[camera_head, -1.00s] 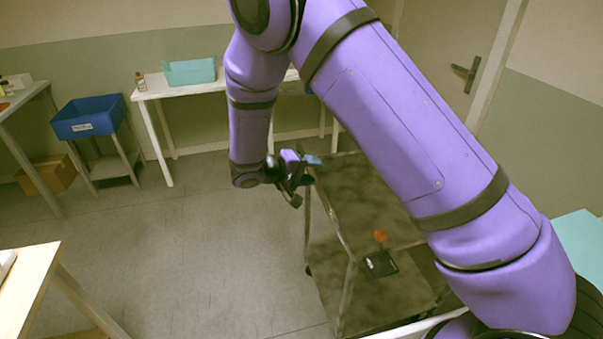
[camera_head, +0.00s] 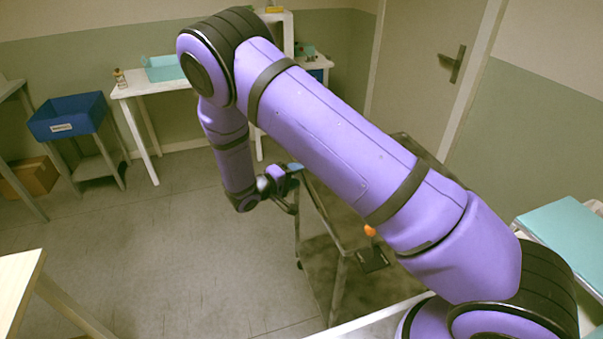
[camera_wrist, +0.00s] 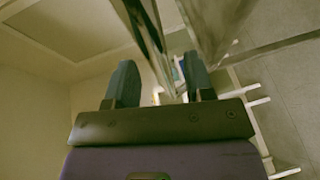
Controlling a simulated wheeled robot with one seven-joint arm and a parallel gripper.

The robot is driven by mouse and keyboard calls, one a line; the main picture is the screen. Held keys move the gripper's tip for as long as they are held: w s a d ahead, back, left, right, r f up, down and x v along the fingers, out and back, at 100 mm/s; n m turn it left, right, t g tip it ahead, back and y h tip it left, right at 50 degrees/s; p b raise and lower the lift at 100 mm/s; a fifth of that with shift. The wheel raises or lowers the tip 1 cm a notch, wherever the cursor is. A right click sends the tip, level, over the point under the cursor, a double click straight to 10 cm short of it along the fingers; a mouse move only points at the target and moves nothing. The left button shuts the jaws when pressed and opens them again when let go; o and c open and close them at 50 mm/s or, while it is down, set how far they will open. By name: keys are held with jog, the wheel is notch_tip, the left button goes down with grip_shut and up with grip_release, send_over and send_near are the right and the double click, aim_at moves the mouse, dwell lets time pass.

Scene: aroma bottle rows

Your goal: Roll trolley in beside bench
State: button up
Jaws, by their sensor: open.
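The trolley is dark with thin metal legs, a top shelf and a lower shelf (camera_head: 318,265). In the head view it stands on the floor at centre right, partly hidden behind my arm. My gripper (camera_head: 291,173) is at the top of its left end. In the wrist view the open fingers (camera_wrist: 160,84) stand apart, with a metal bar of the trolley (camera_wrist: 150,35) reaching down towards the gap. I cannot tell whether they touch it. A white table (camera_head: 150,87) stands at the back and a pale wooden table (camera_head: 18,275) at lower left; which is the bench is unclear.
A blue bin (camera_head: 68,117) sits on a small stand at the left, with a cardboard box (camera_head: 30,176) nearby. A teal bin (camera_head: 164,68) and a small bottle (camera_head: 120,77) are on the back table. The floor (camera_head: 175,250) left of the trolley is clear.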

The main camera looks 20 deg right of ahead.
jog(key=shift+x, duration=1.5)
